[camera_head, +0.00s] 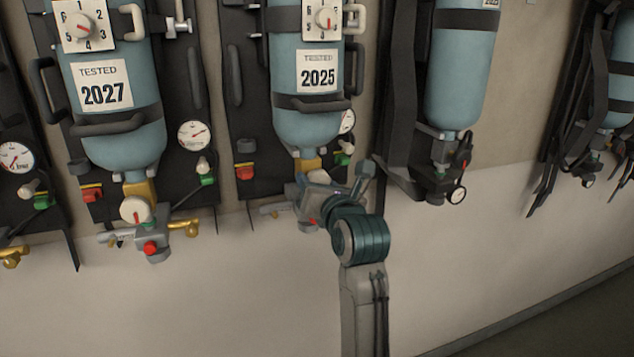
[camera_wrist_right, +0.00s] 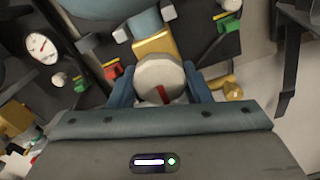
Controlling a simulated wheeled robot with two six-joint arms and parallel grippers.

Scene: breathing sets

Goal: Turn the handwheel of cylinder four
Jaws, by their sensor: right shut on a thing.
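The middle blue cylinder (camera_head: 308,100) hangs on the wall with a label reading 2025 and a numbered dial (camera_head: 323,20) above it. My right gripper (camera_head: 314,192) is at the valve under this cylinder and hides most of it in the head view. In the right wrist view, the pale round handwheel (camera_wrist_right: 158,72) with a red mark sits between my two blue fingers, which are shut on it. A brass neck (camera_wrist_right: 155,45) is just above the handwheel. I cannot read a cylinder number four. My left gripper is not in view.
A cylinder labelled 2027 (camera_head: 115,90) hangs to the left, with its own handwheel (camera_head: 135,209). Another blue cylinder (camera_head: 460,80) with black straps hangs to the right. A pressure gauge (camera_wrist_right: 41,47) and hose are close by. The lower wall is bare.

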